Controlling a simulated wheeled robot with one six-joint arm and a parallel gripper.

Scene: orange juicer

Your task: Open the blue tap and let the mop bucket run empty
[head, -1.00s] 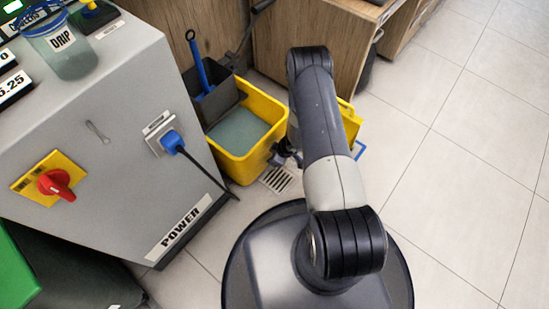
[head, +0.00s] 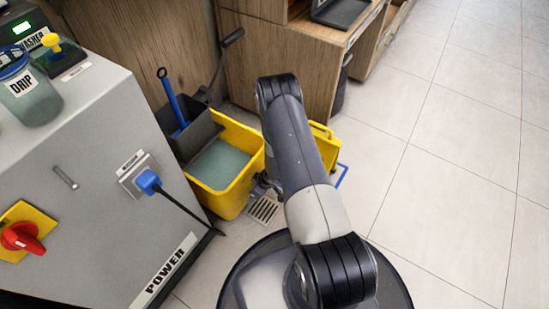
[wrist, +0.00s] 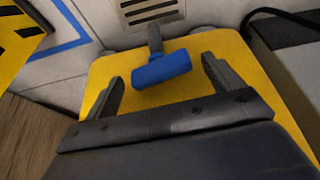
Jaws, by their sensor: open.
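The mop bucket (head: 235,198) is yellow and stands on the floor with grey-green water in it. In the wrist view its yellow wall (wrist: 190,45) fills the middle. The blue tap (wrist: 163,68) sticks out from it, its crossbar handle slightly tilted. My gripper (wrist: 162,72) is open, one finger on each side of the handle, with a gap visible on both sides. In the head view my gripper (head: 262,186) is small and dark by the bucket's right side, partly hidden by my arm. The tap is hidden there.
A floor drain (head: 263,209) lies beside the bucket, and its grate also shows in the wrist view (wrist: 150,10). A grey machine (head: 95,170) with a blue plug (head: 148,182) and black cable stands left. Wooden cabinets (head: 275,60) are behind. The tiled floor at right is clear.

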